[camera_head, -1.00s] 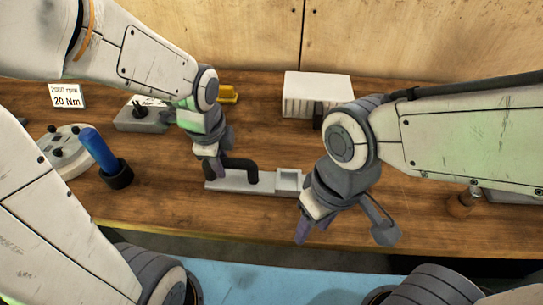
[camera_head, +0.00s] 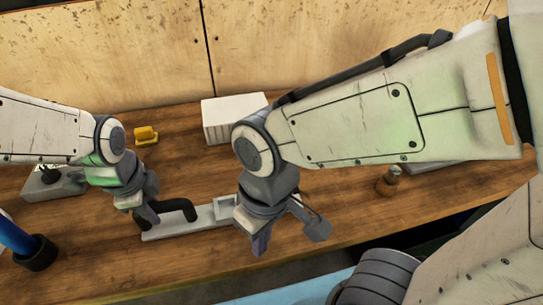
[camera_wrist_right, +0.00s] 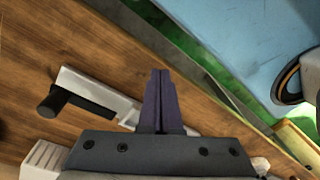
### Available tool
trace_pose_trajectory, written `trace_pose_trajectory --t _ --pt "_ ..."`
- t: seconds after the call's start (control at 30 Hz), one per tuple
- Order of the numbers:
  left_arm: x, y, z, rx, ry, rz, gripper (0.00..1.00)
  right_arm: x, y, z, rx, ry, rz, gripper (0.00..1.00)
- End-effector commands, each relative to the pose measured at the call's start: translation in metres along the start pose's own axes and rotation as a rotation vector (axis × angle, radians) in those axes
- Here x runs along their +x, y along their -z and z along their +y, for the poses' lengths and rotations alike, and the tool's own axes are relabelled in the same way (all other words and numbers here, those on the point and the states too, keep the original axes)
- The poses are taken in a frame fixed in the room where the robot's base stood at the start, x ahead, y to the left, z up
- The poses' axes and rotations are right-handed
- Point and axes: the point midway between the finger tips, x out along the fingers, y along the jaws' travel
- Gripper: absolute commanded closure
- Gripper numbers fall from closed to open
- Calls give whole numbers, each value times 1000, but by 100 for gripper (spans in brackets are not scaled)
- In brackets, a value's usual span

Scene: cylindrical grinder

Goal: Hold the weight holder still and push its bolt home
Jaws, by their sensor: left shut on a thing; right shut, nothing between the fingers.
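The weight holder is a long light-grey block (camera_head: 187,228) on the bench with a black handle (camera_head: 178,207) on top and a square frame at its right end. My left gripper (camera_head: 143,218) is shut at the left end of the black handle; the contact is partly hidden. My right gripper (camera_head: 260,244) is shut and empty, just in front of the holder's right end. In the right wrist view its closed fingers (camera_wrist_right: 160,76) stand beside the holder (camera_wrist_right: 76,80), whose handle (camera_wrist_right: 85,106) also shows. I cannot make out the bolt.
A white ribbed box (camera_head: 232,120) stands behind the holder. A yellow item (camera_head: 146,136) and a grey fixture (camera_head: 50,183) lie to the left, with a blue-handled tool in a black cup (camera_head: 36,258). A brown knob (camera_head: 388,181) stands to the right. The bench's front edge is close.

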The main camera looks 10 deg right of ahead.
Motion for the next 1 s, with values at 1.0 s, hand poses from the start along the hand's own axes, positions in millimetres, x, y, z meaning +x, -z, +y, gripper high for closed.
trace_pose_trajectory --t 1.0 --pt "0 0 0 1 -2 0 100 -82 23 282 1745 609 -462 100"
